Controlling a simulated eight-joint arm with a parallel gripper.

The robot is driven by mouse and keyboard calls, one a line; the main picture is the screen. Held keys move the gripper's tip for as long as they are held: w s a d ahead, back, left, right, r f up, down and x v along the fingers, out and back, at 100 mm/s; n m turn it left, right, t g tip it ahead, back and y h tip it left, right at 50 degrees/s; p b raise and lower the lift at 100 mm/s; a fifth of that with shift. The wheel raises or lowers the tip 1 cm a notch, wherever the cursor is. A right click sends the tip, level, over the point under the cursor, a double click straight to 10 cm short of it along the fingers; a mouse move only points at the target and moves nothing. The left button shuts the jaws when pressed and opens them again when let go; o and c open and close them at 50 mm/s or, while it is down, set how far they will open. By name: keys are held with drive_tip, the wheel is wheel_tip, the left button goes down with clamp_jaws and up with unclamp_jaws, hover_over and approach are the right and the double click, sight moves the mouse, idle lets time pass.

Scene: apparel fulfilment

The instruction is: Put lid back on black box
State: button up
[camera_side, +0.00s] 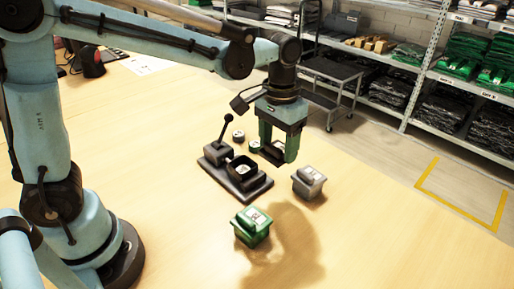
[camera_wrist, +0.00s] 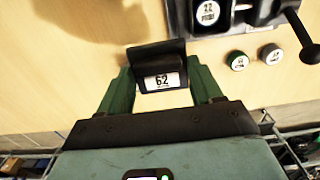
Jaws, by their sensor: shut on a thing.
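My gripper (camera_side: 277,158) hangs above the table to the right of a dark fixture with a lever. Its green fingers are shut on a black lid (camera_wrist: 160,67), whose white label reads 62 in the wrist view. A black box (camera_side: 232,166) with an open top and a pale label inside sits on the dark fixture (camera_side: 238,186). The black box also shows at the top of the wrist view (camera_wrist: 190,20), partly cut off. The held lid is apart from the box.
A grey box (camera_side: 309,184) and a green box (camera_side: 252,230) stand on the table (camera_side: 370,230), each with a labelled top. Small round labelled pieces (camera_side: 238,136) lie behind the fixture, near its upright lever (camera_side: 224,128). Shelves (camera_side: 440,75) stand beyond. The table's right side is clear.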

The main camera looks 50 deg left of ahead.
drive_tip(key=s+a+r, duration=0.1)
drive_tip(key=s+a, duration=0.2)
drive_tip(key=a, duration=0.5)
drive_tip(key=shift+s+d+f, duration=0.1)
drive_tip(key=shift+f, duration=1.5)
drive_tip(key=shift+s+f, duration=0.1)
drive_tip(key=shift+f, duration=1.45)
drive_tip(key=shift+f, duration=0.45)
drive_tip(key=o, duration=1.2)
drive_tip(key=shift+r, duration=0.1)
drive_tip(key=shift+r, duration=2.9)
